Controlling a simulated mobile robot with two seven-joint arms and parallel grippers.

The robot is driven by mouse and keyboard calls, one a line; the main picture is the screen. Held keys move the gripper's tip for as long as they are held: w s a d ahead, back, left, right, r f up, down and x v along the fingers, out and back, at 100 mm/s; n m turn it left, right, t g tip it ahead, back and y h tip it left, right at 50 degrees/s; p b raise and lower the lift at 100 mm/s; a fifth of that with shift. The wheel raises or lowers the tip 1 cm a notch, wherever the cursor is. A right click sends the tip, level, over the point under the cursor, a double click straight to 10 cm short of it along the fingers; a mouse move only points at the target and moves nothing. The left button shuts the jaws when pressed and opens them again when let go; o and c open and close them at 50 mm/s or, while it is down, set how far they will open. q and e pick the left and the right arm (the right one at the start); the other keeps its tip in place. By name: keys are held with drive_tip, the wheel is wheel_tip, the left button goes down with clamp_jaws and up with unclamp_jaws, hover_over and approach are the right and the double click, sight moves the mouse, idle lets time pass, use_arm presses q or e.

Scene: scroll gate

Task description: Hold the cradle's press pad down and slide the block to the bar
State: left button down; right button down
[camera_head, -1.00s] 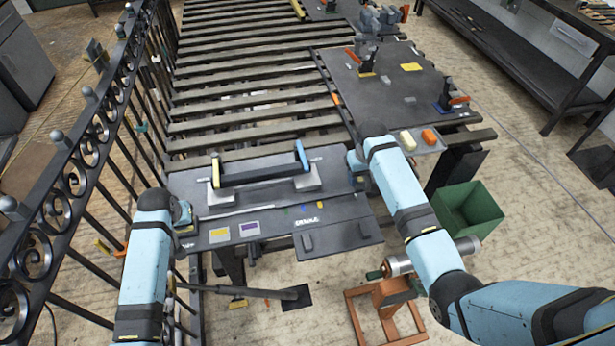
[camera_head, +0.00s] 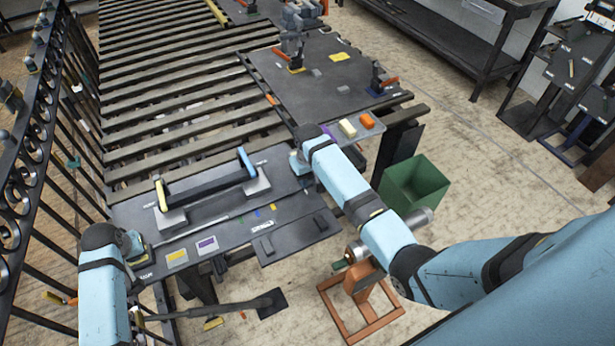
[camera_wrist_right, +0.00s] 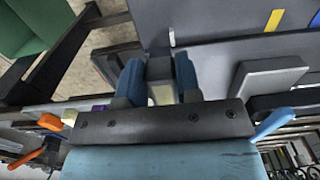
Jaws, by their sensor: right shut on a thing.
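A dark long bar (camera_head: 208,184) stands over the grey work board (camera_head: 290,207), between a yellow end post (camera_head: 161,194) and a blue end post (camera_head: 246,162). Grey blocks (camera_head: 257,181) sit at its feet. I cannot tell which part is the press pad. My right gripper (camera_head: 299,163) is at the board's right end. In the right wrist view its blue fingers (camera_wrist_right: 158,75) are shut on a small dark grey block (camera_wrist_right: 160,66). My left gripper (camera_head: 131,243) is at the board's left end; its fingertips are hidden.
A slatted rack (camera_head: 170,75) lies behind the board. A second dark table (camera_head: 335,95) with clamps stands at the back right. A green bin (camera_head: 415,183) and an orange stand (camera_head: 362,300) are on the floor at right. A scrolled railing (camera_head: 30,160) runs along the left.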

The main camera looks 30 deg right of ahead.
drive_tip(key=a, duration=1.1)
drive_tip(key=c, duration=0.8)
unclamp_jaws()
wheel_tip(320, 180, up, 12)
drive_tip(key=shift+r, duration=0.1)
